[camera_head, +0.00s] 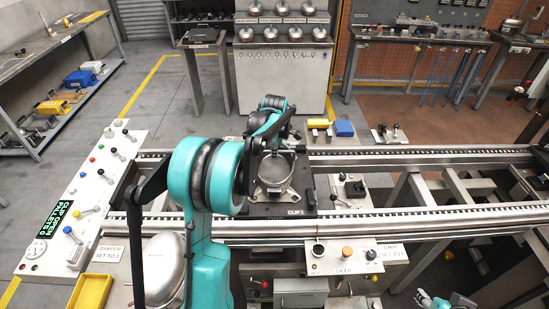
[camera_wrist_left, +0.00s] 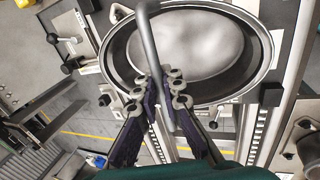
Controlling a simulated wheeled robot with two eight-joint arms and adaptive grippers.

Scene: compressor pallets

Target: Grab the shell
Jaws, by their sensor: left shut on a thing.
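The shell (camera_head: 276,186) looks like a round grey metal bowl, seated on a dark pallet plate marked CLIP 1 (camera_head: 297,211) between the conveyor rails. In the left wrist view the shell (camera_wrist_left: 121,68) fills the upper middle, with a dark inner rim and a pale inside. A bent grey tube (camera_wrist_left: 148,35) crosses it. My right gripper (camera_head: 433,300) is low at the right, partly cut off, apparently empty.
A lever panel (camera_head: 91,190) stands at the left. A silver dome (camera_head: 165,266) and a yellow tray (camera_head: 91,292) are at the lower left. A button box (camera_head: 343,257) sits in front of the near rail (camera_head: 400,223).

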